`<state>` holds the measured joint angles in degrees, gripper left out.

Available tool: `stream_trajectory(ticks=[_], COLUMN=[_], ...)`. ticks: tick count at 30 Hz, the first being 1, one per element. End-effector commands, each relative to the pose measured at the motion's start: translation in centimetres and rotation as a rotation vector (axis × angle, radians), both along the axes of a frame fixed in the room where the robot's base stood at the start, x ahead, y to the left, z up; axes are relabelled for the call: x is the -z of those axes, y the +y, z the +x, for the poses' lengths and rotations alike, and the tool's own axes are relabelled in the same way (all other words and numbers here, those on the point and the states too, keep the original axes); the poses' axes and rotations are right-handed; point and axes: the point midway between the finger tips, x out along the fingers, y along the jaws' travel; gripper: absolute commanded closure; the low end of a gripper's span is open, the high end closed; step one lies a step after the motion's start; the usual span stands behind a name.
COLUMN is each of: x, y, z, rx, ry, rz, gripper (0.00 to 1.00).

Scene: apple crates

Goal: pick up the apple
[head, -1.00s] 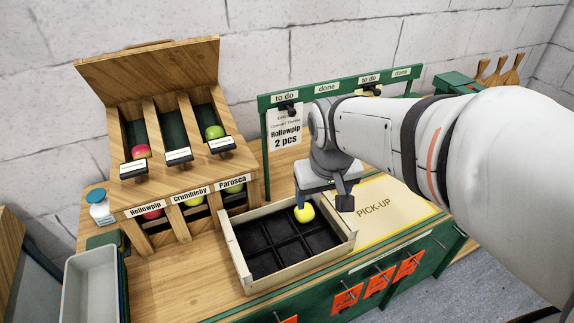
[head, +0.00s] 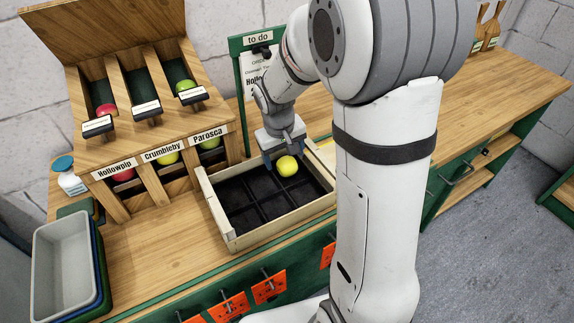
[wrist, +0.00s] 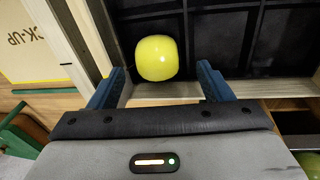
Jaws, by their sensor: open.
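A yellow apple (head: 287,166) sits in the wooden crate (head: 285,224) with black compartments, at the back right. My gripper (head: 282,154) is at the crate's back edge, pointing down, with the apple just in front of it. In the wrist view the apple (wrist: 157,57) appears between the two blue fingertips (wrist: 161,70), with visible gaps on both sides. The fingers are open and hold nothing. The other compartments that show are empty. The exact height of the fingers over the apple cannot be told.
A wooden rack (head: 150,150) labelled Hollowpip, Crumbleby and Parosca holds red, yellow and green apples behind left. The PICK-UP mat (wrist: 38,40) lies beside the crate. A green order board (head: 240,90) stands behind.

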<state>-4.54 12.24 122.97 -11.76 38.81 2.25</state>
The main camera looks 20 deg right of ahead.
Motion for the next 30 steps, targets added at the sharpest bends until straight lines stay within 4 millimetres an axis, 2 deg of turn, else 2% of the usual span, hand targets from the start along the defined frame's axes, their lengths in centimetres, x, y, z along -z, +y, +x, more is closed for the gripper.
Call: stream_trajectory(ticks=[3, 6, 15, 30], x=[2.0, 3.0, 3.4, 3.4], y=[-0.5, -0.6, -0.6, -0.7], z=[0.2, 0.3, 0.4, 0.4], rx=[0.0, 0.0, 0.0, 0.001], ry=[0.007, 0.004, 0.001, 0.001], rz=[-0.001, -0.001, 0.0, 0.0], gripper=[0.27, 0.27, 0.27, 0.68])
